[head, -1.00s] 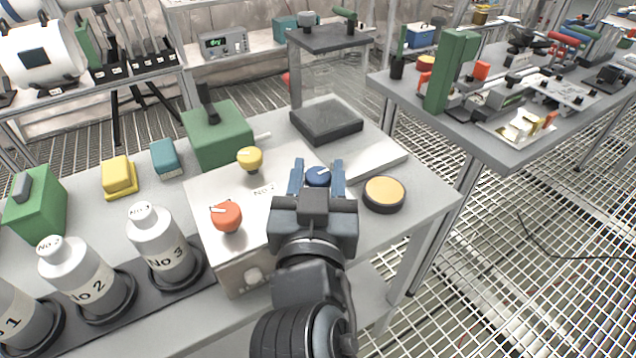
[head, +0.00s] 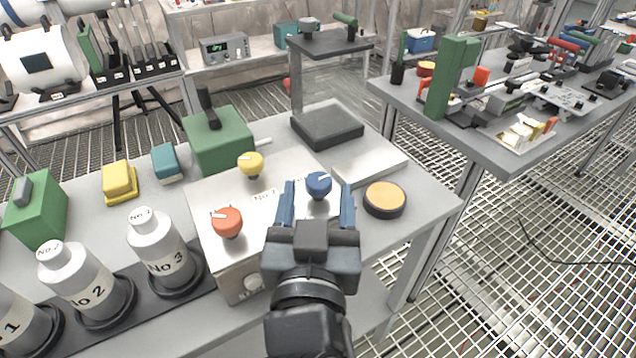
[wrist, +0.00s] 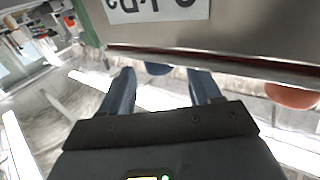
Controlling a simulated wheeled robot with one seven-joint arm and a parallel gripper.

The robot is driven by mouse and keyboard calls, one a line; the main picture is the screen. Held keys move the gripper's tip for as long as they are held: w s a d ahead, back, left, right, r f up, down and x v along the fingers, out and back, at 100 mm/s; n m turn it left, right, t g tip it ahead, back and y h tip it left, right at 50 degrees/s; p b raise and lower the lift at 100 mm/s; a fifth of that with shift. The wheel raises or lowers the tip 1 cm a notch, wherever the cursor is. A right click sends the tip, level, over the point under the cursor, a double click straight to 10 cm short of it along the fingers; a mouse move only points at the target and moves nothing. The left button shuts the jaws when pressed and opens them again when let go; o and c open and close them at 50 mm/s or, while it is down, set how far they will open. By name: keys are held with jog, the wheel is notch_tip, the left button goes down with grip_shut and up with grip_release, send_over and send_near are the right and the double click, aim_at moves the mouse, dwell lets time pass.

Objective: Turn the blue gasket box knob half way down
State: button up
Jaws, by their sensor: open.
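The blue knob (head: 319,184), with a white pointer mark, stands on the right part of a light grey box (head: 215,250) on the table. My gripper (head: 318,205) is open, its two blue fingers on either side of the knob in the head view, with the knob showing at and just beyond the fingertips. Whether they touch it I cannot tell. In the wrist view my open fingers (wrist: 163,82) show with a small part of the blue knob (wrist: 157,68) between them. The rest of the knob is hidden there by a grey panel.
A red knob (head: 227,222) and a yellow knob (head: 251,164) stand on the same box to the left. An orange-topped round disc (head: 385,198) lies close on the right. White numbered bottles (head: 160,245) stand at the left.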

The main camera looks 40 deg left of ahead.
jog(key=shift+v, duration=2.2)
dwell(2.8)
